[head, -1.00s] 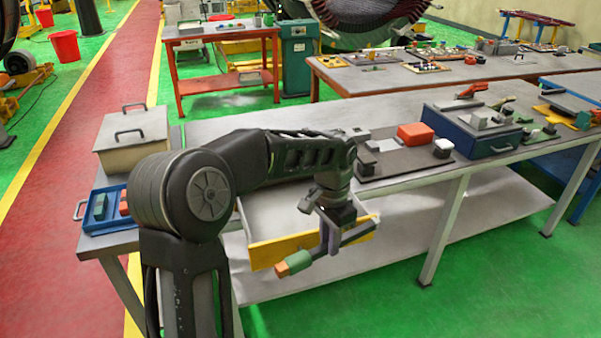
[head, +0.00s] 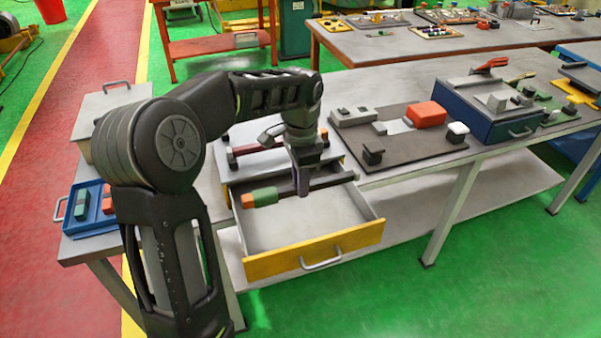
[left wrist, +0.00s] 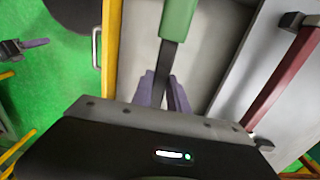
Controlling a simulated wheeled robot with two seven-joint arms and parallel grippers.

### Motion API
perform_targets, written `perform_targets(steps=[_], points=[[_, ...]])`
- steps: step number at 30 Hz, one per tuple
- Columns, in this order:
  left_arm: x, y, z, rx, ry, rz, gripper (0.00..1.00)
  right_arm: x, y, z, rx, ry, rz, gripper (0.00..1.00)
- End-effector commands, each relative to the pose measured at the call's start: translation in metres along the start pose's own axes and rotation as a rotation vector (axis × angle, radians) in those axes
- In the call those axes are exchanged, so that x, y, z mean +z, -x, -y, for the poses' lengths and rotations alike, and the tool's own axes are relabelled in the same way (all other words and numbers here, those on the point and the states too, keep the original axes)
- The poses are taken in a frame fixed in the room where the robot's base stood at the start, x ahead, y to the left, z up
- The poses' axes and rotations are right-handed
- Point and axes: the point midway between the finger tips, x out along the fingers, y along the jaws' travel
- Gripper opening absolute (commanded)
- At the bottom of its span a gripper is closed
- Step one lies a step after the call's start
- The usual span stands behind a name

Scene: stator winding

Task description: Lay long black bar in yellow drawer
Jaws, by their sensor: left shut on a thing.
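The long black bar (head: 328,181) has a green sleeve and an orange tip at its left end in the head view. My left gripper (head: 303,190) is shut on it and holds it over the open yellow drawer (head: 283,259), near the drawer's back. In the left wrist view the gripper's fingers (left wrist: 163,92) close around the bar (left wrist: 167,62), with its green part (left wrist: 178,18) beyond them. The drawer's pale floor (left wrist: 140,50) shows beneath and looks empty. I cannot tell the exact gap between bar and floor.
Above the drawer is a grey top with a dark red bar (head: 260,147) on end stands. A blue tray (head: 92,212) and beige box (head: 112,98) stand left. A dark board with an orange block (head: 426,114) lies right. The drawer's front part is clear.

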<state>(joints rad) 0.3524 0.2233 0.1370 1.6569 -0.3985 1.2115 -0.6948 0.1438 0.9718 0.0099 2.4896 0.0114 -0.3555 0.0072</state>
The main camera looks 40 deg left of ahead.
Motion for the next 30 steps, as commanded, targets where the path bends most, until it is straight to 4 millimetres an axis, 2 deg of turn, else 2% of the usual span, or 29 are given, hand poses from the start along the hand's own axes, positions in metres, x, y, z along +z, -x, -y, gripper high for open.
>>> perform_targets(steps=[8, 14, 30], points=[[0.0, 0.0, 0.0, -0.001, 0.0, -0.001, 0.0, 0.0, 0.0, -0.001, 0.0, -0.001, 0.0, 0.2], [0.0, -0.009, 0.0, -0.001, 0.0, -0.001, 0.0, -0.001, -0.007, -0.003, -0.002, 0.001, -0.002, 0.2], [0.0, -0.073, 0.0, 0.0, 0.001, -0.001, 0.0, -0.007, -0.052, -0.015, -0.017, 0.012, -0.015, 0.2]])
